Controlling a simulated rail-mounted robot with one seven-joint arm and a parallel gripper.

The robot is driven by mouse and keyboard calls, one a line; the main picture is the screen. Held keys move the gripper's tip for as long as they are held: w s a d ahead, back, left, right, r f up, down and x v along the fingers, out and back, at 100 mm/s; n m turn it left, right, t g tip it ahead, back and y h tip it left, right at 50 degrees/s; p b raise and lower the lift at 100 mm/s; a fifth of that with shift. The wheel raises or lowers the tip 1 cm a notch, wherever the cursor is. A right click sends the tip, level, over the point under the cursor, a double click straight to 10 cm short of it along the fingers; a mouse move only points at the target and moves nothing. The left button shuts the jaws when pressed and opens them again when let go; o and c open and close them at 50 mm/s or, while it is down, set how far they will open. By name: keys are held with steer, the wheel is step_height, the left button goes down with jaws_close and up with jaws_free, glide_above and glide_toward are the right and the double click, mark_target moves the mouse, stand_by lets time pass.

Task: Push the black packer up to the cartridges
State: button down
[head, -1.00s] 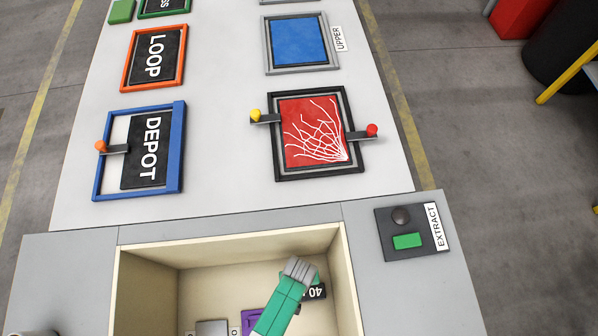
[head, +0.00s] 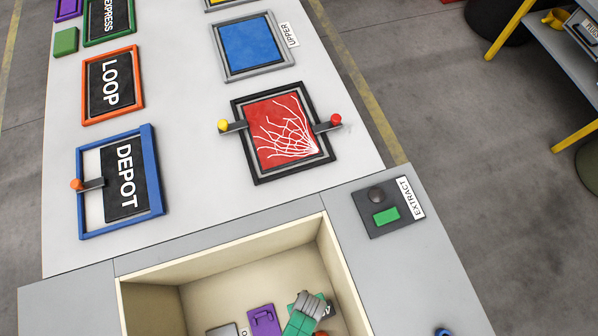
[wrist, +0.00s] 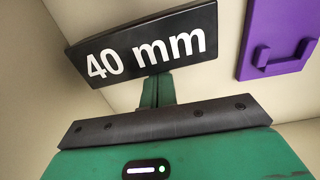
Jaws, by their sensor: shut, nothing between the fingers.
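The black packer, a block marked "40 mm" (wrist: 145,42), lies in the cream-walled bin; it fills the upper middle of the wrist view. In the head view only a dark edge with part of its white marking (head: 325,312) shows beside my gripper. My green gripper (head: 310,302) is down inside the bin, shut and empty. In the wrist view its fingers (wrist: 157,88) end right at the packer's near edge; whether they touch it I cannot tell. A purple piece with a raised handle (head: 264,321), perhaps a cartridge, lies to the left of my gripper, apart from the packer.
The bin's wall (head: 342,275) rises close to the right of my gripper. A grey piece (head: 222,330) lies left of the purple one. A control plate (head: 400,222) with a green button sits right of the bin. Framed panels, among them DEPOT (head: 124,182), lie beyond.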

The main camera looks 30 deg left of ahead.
steer(key=shift+s+d, duration=0.6)
steer(key=shift+d, duration=0.1)
step_height(320, 180, up, 10)
steer(key=p, duration=1)
